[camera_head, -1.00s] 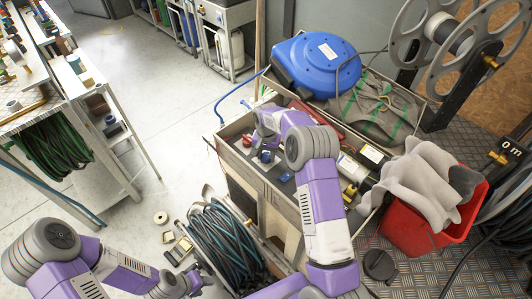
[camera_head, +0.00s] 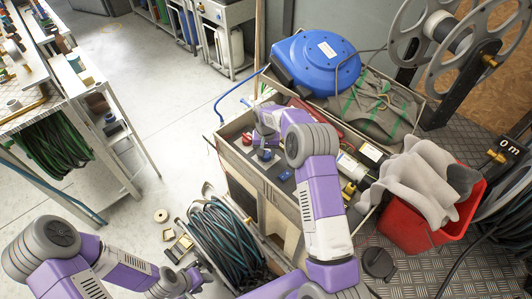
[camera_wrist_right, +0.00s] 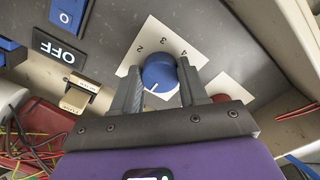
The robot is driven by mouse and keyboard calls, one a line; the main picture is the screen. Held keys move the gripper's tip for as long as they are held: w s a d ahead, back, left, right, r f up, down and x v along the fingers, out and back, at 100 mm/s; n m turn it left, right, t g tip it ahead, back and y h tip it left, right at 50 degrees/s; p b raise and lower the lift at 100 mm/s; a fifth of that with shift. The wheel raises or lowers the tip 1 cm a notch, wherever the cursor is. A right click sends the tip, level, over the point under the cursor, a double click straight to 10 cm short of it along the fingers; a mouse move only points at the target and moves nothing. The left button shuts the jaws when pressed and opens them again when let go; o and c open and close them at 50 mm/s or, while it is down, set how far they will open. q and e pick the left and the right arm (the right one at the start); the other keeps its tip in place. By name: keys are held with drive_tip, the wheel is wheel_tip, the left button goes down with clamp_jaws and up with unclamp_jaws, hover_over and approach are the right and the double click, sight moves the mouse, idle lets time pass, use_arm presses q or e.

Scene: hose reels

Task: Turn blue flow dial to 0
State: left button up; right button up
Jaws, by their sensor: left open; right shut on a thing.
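The blue flow dial (camera_wrist_right: 158,73) is a round knob with a white pointer line on a white plate (camera_wrist_right: 186,47) in the right wrist view. My left gripper (camera_head: 192,282) is open, low near the floor at the hose coil.
Beside the dial are an OFF label (camera_wrist_right: 59,47), a blue switch (camera_wrist_right: 68,14), a beige lever (camera_wrist_right: 78,95) and a partly hidden red knob (camera_wrist_right: 220,98). Loose wires (camera_wrist_right: 30,145) lie at lower left. A red bucket (camera_head: 425,235) with cloth stands at right.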

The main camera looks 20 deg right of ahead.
sight(266, 155)
drive_tip(key=o, duration=1.1)
drive_tip(key=shift+c, duration=0.2)
drive_tip(key=shift+r+p, duration=0.75)
drive_tip(key=shift+r, duration=3.05)
